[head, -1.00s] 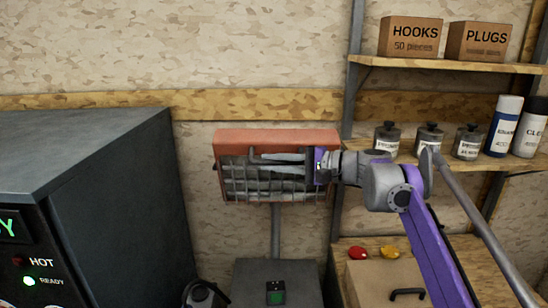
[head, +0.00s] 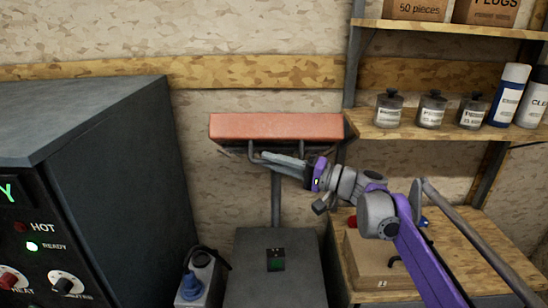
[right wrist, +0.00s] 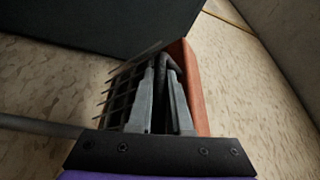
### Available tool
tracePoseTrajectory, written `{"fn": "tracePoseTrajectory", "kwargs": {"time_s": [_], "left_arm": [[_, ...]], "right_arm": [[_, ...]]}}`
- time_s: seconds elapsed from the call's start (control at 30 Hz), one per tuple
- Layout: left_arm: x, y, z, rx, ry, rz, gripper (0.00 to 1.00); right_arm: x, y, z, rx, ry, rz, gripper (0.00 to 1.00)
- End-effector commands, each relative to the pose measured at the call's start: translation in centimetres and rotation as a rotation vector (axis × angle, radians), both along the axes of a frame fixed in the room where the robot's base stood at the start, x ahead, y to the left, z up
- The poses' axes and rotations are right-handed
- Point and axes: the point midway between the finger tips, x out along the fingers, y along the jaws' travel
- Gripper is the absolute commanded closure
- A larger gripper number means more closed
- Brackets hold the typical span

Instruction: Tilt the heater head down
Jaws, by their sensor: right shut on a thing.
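The heater head (head: 275,126) is a red-orange box on a grey post (head: 276,200) against the back wall. In the head view its top faces me and its front grille is hardly visible, so it is tilted downward. In the right wrist view its orange side (right wrist: 193,85) and wire grille (right wrist: 120,95) show. My right gripper (head: 270,158) is at the front underside of the head, shut on the grey handle bar (right wrist: 168,62). The handle also shows in the head view (head: 254,150), partly hidden by the fingers. My left gripper is out of view.
A dark cabinet (head: 90,120) with lit controls stands at left. Shelves (head: 400,128) with jars and spray cans are at right, above a cardboard box (head: 372,262).

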Motion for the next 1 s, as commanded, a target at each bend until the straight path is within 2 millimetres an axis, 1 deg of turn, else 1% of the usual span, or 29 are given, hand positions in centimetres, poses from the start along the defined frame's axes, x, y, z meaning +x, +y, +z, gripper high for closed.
{"fn": "tracePoseTrajectory", "kwargs": {"time_s": [0.47,0.5,0.63,0.67,0.9,1.0], "left_arm": [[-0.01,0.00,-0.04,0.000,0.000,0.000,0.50],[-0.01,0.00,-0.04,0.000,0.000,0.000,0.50],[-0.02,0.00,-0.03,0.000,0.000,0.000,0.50],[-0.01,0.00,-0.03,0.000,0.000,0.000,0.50],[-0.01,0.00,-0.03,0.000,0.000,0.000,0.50],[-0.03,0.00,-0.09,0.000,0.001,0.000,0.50]], "right_arm": [[0.10,-0.04,-0.34,-0.001,0.003,-0.002,1.00],[0.10,-0.04,-0.34,-0.001,0.003,-0.002,0.79],[0.09,-0.04,-0.31,-0.001,0.003,-0.002,0.56],[0.08,-0.04,-0.29,-0.001,0.003,-0.002,0.53],[0.07,-0.04,-0.23,0.000,0.002,-0.001,0.53],[-0.06,-0.39,-0.27,-0.001,0.003,-0.002,0.53]]}}
